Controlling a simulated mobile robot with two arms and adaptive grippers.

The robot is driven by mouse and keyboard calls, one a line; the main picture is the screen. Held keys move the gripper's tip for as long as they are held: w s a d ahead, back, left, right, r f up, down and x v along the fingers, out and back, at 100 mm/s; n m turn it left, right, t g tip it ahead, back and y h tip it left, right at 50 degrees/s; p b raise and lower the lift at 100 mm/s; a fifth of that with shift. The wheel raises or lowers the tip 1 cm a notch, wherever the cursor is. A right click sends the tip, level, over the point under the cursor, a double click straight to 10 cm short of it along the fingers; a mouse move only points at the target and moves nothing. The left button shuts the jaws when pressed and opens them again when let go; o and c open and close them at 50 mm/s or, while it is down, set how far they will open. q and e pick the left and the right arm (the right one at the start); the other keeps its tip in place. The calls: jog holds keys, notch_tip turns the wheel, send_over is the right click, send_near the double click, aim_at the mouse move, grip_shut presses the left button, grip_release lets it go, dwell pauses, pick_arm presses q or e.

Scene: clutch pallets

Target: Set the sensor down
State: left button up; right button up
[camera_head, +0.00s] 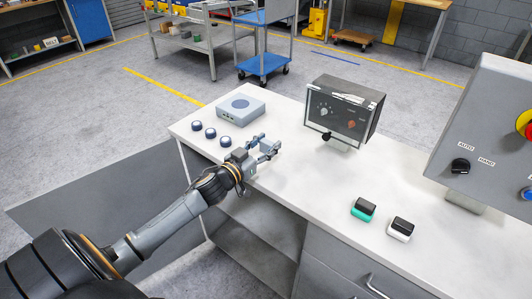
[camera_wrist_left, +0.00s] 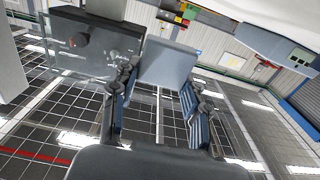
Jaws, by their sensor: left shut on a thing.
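My left gripper (camera_head: 270,147) is over the white worktop, between the row of dark blue round pieces and the black control box. In the left wrist view the gripper (camera_wrist_left: 160,95) has its fingers on either side of a plain grey-blue block, which I take to be the sensor (camera_wrist_left: 167,65). The fingers are shut on it. In the head view the fingers largely hide it, and I cannot tell whether it touches the worktop. My right gripper is not in view.
The worktop (camera_head: 290,185) is clear in front of the gripper. A grey-blue box (camera_head: 240,109) and dark blue round pieces (camera_head: 210,133) stand left, the control box (camera_head: 345,112) behind right. A green-based block (camera_head: 363,209), a white-based block (camera_head: 401,228) and a switch panel (camera_head: 490,130) are right.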

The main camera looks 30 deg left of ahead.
pick_arm(q)
jog(key=shift+w+a+f, duration=0.25)
jog(key=shift+w+f, duration=0.15)
jog(key=shift+f, duration=0.1)
jog(key=shift+w+f, duration=0.15)
jog(key=shift+f, duration=1.6)
jog(key=shift+a, duration=0.1)
jog(key=o, duration=1.1)
jog(key=shift+f, duration=0.1)
jog(key=shift+s, duration=0.5)
jog(key=s, duration=0.3)
jog(key=s+b, duration=0.1)
jog(key=s, duration=0.3)
jog(key=s+a, duration=0.1)
jog(key=s, duration=0.3)
